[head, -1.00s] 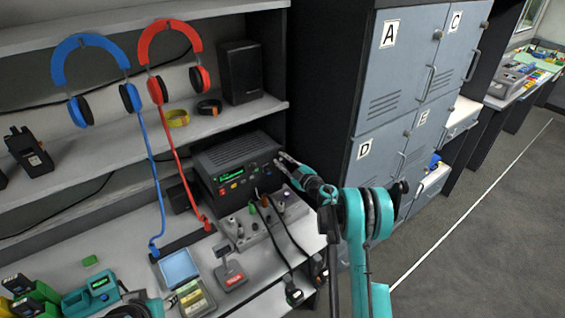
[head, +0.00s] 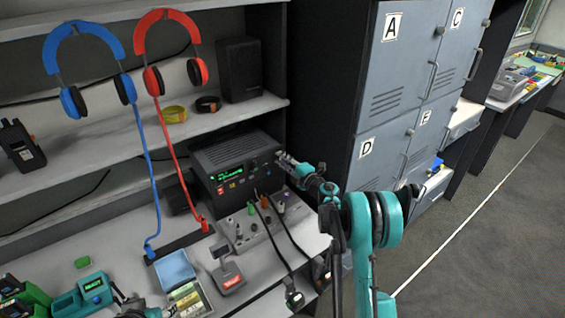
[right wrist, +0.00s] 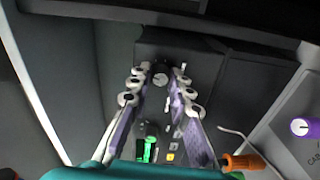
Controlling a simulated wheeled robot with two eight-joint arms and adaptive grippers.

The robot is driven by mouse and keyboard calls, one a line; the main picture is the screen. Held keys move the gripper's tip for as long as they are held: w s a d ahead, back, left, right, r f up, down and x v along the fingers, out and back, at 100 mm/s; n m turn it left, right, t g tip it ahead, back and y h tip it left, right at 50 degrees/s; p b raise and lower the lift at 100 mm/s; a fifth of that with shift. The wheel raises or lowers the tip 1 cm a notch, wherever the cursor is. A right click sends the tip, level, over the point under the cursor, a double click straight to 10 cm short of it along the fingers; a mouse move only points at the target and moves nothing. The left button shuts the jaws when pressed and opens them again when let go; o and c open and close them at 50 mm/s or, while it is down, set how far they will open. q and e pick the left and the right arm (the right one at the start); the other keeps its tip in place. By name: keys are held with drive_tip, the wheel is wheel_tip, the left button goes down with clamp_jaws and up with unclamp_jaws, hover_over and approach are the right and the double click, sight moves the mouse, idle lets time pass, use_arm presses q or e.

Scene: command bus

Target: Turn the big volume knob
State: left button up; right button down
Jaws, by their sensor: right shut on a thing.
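The big volume knob (right wrist: 160,79) is a dark round knob with a light face. It sits on the front of the black radio unit (head: 213,163), which has a green display and stands on the desk. My right gripper (right wrist: 162,70) is shut on the knob, one finger on each side of it in the right wrist view. In the head view my right gripper (head: 280,158) reaches the right end of the radio's front, and its fingers hide the knob there.
A grey control panel (head: 228,228) with small coloured knobs and plugged black cables lies just in front of the radio. Blue headphones (head: 72,101) and red headphones (head: 154,82) hang at the left. Grey lockers (head: 385,90) stand right of the radio.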

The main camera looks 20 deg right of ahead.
drive_tip(key=shift+n, duration=0.3)
drive_tip(key=c, duration=1.4)
unclamp_jaws()
drive_tip(key=shift+s, duration=0.1)
drive_tip(key=v, duration=1.1)
drive_tip(key=shift+s, duration=0.4)
drive_tip(key=shift+d, duration=0.1)
